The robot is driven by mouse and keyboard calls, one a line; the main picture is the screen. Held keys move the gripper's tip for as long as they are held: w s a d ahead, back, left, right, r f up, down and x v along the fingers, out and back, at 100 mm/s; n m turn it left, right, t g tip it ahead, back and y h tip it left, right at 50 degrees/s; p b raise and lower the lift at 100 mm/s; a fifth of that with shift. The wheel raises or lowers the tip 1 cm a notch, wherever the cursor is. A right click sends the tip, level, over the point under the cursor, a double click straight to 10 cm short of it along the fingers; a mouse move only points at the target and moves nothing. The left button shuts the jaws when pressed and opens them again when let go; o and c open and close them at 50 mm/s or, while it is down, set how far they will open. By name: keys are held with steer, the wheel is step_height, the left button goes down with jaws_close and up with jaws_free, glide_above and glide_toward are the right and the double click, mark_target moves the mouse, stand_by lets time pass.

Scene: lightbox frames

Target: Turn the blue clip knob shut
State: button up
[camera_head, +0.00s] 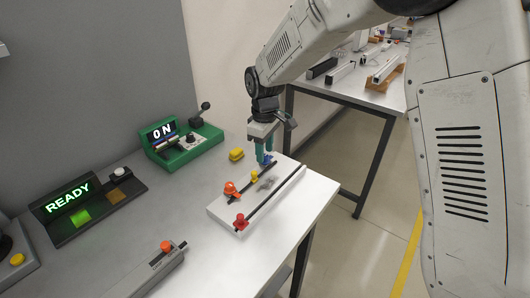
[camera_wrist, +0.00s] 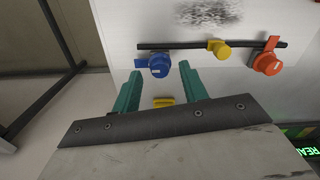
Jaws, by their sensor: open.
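The blue clip knob (camera_head: 268,159) sits at the far end of a dark rod on the white board (camera_head: 222,211). In the wrist view the blue knob (camera_wrist: 159,65) shows a short pale mark on its round face. My gripper (camera_head: 264,158) points down at the blue knob, open, with teal fingers. In the wrist view the fingertips of my gripper (camera_wrist: 160,70) lie on either side of the blue knob, with gaps visible. I cannot tell how far above it they are. The fingers partly hide the knob in the head view.
On the same rod are a yellow knob (camera_head: 254,176) and an orange knob (camera_head: 230,188). A red knob (camera_head: 240,221) is on the board's near end. A yellow block (camera_head: 236,154), a green "ON" box (camera_head: 183,148) and a "READY" panel (camera_head: 72,205) stand left.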

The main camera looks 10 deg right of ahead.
steer(key=shift+f, duration=0.7)
jaws_close()
